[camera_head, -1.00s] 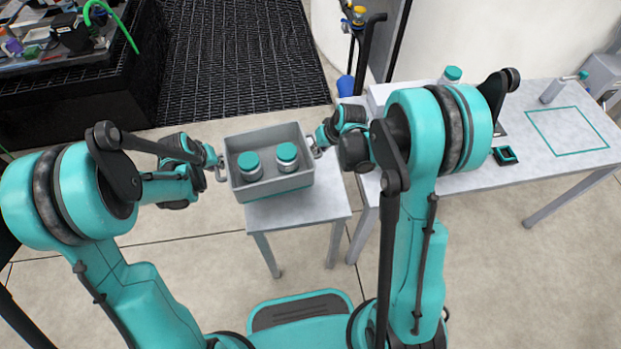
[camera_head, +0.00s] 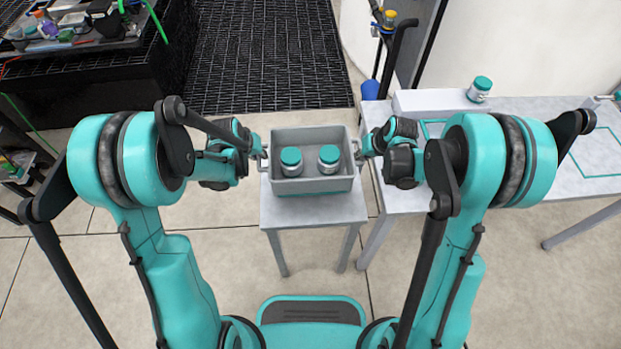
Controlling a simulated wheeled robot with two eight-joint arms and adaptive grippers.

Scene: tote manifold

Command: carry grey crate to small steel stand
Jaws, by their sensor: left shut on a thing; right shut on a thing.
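My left gripper (camera_head: 262,155) is shut on the crate's left end. My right gripper (camera_head: 360,153) is shut on the crate's right end. The stand's top shows in front of the crate. I cannot tell whether the crate's base touches the stand or hangs just above it.
A black bench with clutter (camera_head: 80,75) is at the back left. Floor is clear around the stand's legs.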

